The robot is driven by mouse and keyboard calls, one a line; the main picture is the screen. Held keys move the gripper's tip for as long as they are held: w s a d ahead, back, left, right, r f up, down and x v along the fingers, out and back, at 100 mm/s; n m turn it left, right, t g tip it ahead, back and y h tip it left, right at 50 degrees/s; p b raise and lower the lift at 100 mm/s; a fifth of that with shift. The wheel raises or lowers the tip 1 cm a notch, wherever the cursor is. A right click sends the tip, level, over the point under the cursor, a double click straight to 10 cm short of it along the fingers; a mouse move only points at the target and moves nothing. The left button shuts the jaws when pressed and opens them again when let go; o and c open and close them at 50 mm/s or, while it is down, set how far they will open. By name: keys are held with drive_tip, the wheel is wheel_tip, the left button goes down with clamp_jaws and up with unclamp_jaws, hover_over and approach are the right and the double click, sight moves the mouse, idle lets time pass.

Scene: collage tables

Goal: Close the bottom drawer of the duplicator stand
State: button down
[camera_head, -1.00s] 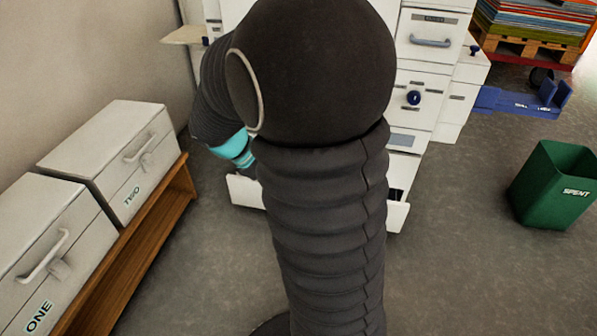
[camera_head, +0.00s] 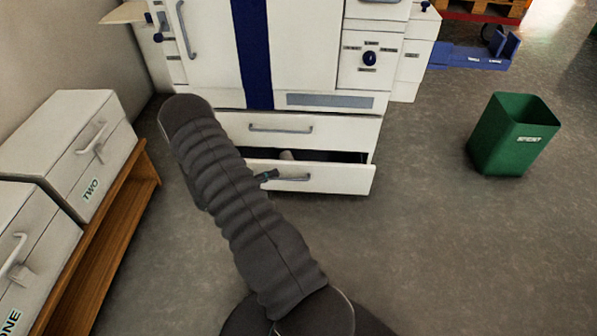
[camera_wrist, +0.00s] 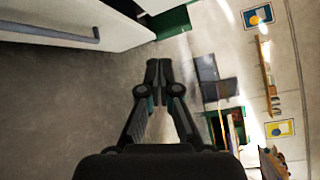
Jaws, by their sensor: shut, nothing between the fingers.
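The duplicator stand (camera_head: 300,55) is a white cabinet with a blue stripe. Its bottom drawer (camera_head: 345,181) is pulled part way out, with a grey bar handle (camera_head: 293,178) on its front and a dark inside where a small pale item shows. My gripper (camera_head: 267,176) is mostly hidden behind my arm; its dark tip appears in front of the drawer face, near the handle's left end. In the wrist view my gripper (camera_wrist: 158,72) is shut and empty, with a white drawer-like front and grey handle (camera_wrist: 52,32) at upper left. Contact with the drawer cannot be told.
The closed drawer (camera_head: 330,130) above has its own handle. White boxes marked TWO (camera_head: 65,150) and ONE (camera_head: 30,245) sit on a wooden bench (camera_head: 115,230) at left. A green bin (camera_head: 515,135) stands at right. The grey floor between is clear.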

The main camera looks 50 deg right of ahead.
wheel_tip(320, 180, down, 10)
drive_tip(key=d+n+t+h, duration=0.1)
drive_tip(key=n+t+h, duration=0.1)
drive_tip(key=n, duration=0.4)
approach(306, 165)
drive_tip(key=s+d, duration=0.3)
drive_tip(key=s, duration=0.1)
drive_tip(key=shift+t, duration=0.4)
drive_tip(key=shift+w+d+r, duration=0.1)
drive_tip(key=shift+w+d, duration=1.4)
drive_tip(key=shift+w, duration=0.1)
